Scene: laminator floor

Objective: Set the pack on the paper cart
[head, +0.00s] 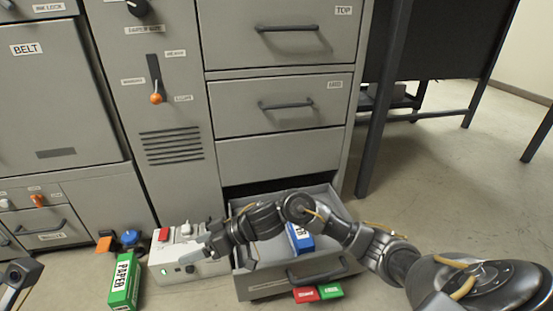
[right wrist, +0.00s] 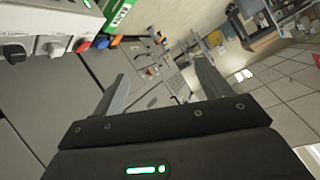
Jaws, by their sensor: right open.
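A green pack labelled PAPER (head: 123,282) stands on the floor at lower left in the head view. A green piece of it also shows at the top of the right wrist view (right wrist: 119,16). My right gripper (head: 228,255) reaches in from the right, over the open drawer and beside the white control box. It is open, with nothing between its fingers in the right wrist view (right wrist: 160,82). A dark part of my left arm or gripper (head: 20,272) shows at the lower left edge; its jaws cannot be made out. I cannot identify a paper cart.
The open bottom drawer (head: 340,262) holds a blue pack (head: 300,238). Red (head: 305,294) and green (head: 330,290) blocks show at its front. The white box (head: 172,272) has a red button. A blue knob (head: 130,237) sits behind the green pack. Floor at right is clear.

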